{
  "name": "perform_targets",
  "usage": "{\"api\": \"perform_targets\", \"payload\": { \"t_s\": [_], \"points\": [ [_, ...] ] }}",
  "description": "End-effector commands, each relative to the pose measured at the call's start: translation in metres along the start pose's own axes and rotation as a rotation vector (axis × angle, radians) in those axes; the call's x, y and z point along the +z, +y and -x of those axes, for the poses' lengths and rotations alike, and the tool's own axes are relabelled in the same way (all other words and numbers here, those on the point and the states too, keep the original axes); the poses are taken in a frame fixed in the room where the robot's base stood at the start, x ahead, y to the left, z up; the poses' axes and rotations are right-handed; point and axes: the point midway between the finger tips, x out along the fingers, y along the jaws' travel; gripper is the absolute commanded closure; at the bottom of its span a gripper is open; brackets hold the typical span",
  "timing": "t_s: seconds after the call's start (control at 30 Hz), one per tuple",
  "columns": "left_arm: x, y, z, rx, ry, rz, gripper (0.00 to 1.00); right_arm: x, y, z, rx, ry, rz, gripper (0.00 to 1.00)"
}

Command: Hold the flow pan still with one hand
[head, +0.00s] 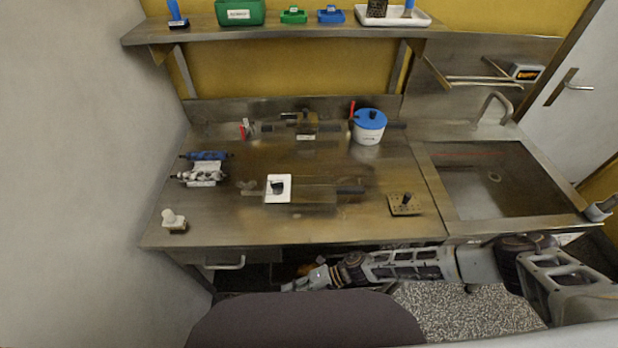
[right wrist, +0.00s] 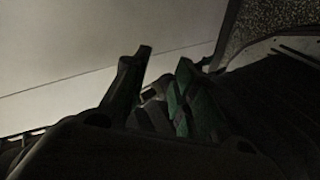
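No part is labelled clearly enough for me to be sure which one is the flow pan. In the head view, a low, see-through metal pan-like piece (head: 318,192) lies mid-counter, with a dark bar at its right end and a white card (head: 271,195) at its left. A second metal assembly (head: 307,124) with a dark bar stands behind it. My right gripper (head: 292,286) is low in front of the counter edge, apart from both. In the right wrist view its dark green fingers (right wrist: 164,75) stand apart with nothing clear between them. My left gripper is not in view.
A blue-lidded white pot (head: 368,128) stands at the back right. Blue and silver rollers (head: 207,168) lie at the left, near a white knobbed piece (head: 173,221). A small perforated plate (head: 405,206) sits front right, beside the sink (head: 500,185). The front middle counter is clear.

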Motion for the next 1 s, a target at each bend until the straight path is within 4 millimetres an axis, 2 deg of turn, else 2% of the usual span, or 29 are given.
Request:
{"api": "perform_targets", "payload": {
  "t_s": [0.03,0.37,0.53,0.7,0.87,1.0],
  "points": [
    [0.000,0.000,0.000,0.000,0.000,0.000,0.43,-0.010,0.016,-0.005,0.027,0.042,-0.011,0.72],
    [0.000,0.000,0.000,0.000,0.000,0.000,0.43,-0.072,0.117,-0.018,0.197,0.318,-0.084,0.72],
    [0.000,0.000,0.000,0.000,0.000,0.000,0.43,-0.104,0.169,-0.013,0.272,0.470,-0.089,0.72],
    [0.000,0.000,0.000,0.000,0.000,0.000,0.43,-0.135,0.215,0.000,0.318,0.626,-0.041,0.72],
    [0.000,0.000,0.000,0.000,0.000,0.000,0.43,-0.157,0.244,0.018,0.305,0.752,0.090,0.72],
    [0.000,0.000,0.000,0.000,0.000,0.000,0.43,-0.163,0.247,0.030,0.246,0.808,0.238,0.72]
  ]
}}
